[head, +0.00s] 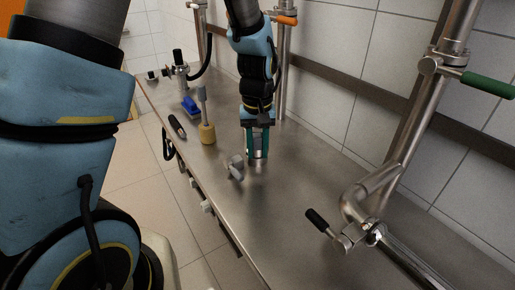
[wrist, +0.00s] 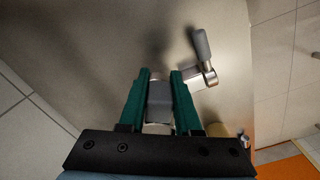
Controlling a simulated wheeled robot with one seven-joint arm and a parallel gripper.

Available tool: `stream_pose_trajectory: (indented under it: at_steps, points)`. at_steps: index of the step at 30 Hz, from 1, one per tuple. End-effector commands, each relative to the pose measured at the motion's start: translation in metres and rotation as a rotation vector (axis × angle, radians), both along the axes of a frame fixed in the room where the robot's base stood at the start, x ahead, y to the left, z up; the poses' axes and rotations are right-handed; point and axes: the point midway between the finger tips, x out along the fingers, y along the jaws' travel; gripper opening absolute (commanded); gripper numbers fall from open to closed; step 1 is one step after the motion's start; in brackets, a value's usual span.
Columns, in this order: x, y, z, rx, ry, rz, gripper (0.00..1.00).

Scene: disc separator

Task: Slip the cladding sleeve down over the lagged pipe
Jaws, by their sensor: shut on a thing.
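My gripper (head: 257,156) points down over the steel bench, its teal fingers closed on a grey metal piece, which I take to be the cladding sleeve (head: 258,168). In the wrist view the piece (wrist: 159,100) sits between both fingers (wrist: 160,80). I cannot tell whether its lower end touches the bench. The lagged pipe (head: 207,133) seems to be the upright tan cylinder with a thin grey pipe rising from it, left of and behind my gripper. Its tan lagging (wrist: 219,130) shows partly in the wrist view, beyond the right finger. The sleeve is apart from it.
A grey-handled lever fitting (head: 236,168) stands close left of my gripper, also in the wrist view (wrist: 203,48). A blue brush-like object (head: 191,106) and a black-handled tool (head: 177,126) lie farther back. A black-handled valve (head: 348,239) and piping (head: 385,185) occupy the right. The front-middle bench (head: 265,225) is clear.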

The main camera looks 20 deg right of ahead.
Motion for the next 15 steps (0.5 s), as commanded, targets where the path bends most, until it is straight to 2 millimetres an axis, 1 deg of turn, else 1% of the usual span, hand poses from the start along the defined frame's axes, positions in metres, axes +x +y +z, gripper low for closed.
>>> stream_pose_trajectory:
  at_steps: [14,15]
  points:
    - [-0.0001,0.0,-0.007,0.0,0.0,0.0,0.0]
    - [0.0,0.0,-0.0064,0.0,0.0,0.0,0.36]
